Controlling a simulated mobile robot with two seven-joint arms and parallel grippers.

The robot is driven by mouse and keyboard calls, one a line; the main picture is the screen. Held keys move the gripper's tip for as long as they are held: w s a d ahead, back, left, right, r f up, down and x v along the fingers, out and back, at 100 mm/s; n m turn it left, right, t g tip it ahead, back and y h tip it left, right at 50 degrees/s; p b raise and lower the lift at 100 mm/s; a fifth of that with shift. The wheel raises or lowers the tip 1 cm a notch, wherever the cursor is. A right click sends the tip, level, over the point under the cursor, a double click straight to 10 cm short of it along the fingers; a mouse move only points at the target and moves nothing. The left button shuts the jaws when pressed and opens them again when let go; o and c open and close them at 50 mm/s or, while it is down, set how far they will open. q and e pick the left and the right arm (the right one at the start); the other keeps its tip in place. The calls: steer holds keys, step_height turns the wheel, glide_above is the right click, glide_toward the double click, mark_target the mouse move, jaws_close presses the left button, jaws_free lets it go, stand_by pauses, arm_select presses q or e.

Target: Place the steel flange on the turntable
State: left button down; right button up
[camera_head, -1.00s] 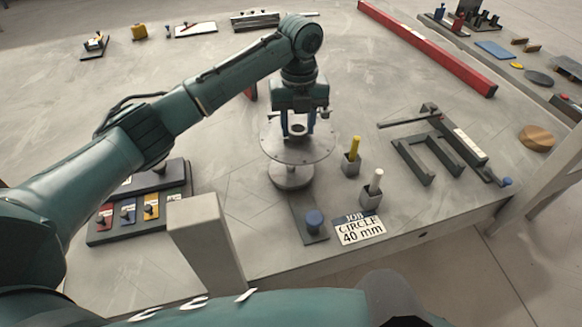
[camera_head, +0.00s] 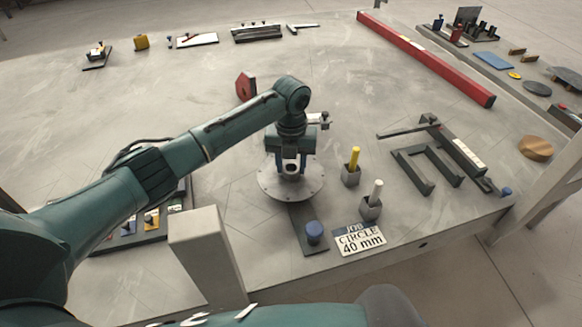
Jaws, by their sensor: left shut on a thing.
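The steel flange (camera_head: 305,189) is a wide grey disc with small holes and a raised hub. My left gripper (camera_head: 291,168) points down and is shut on the flange at its hub. The flange lies level over the turntable, whose round top is hidden beneath it. My right gripper is not in view.
Yellow (camera_head: 353,158) and white (camera_head: 376,190) pegs stand in grey blocks to the right, near a dark fork-shaped frame (camera_head: 412,172). A job card (camera_head: 358,239) lies in front. A grey post (camera_head: 207,255) rises front left. A red bar (camera_head: 430,58) lies at the back right.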

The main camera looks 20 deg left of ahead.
arm_select(q)
steer(key=shift+w+f, duration=0.1)
steer(key=shift+f, duration=0.6)
steer(key=shift+f, duration=0.15)
steer(key=c, duration=0.9)
jaws_free()
steer(key=shift+f, duration=0.1)
steer(key=shift+o, duration=0.2)
step_height(320, 180, up, 12)
steer(key=shift+r, duration=0.2)
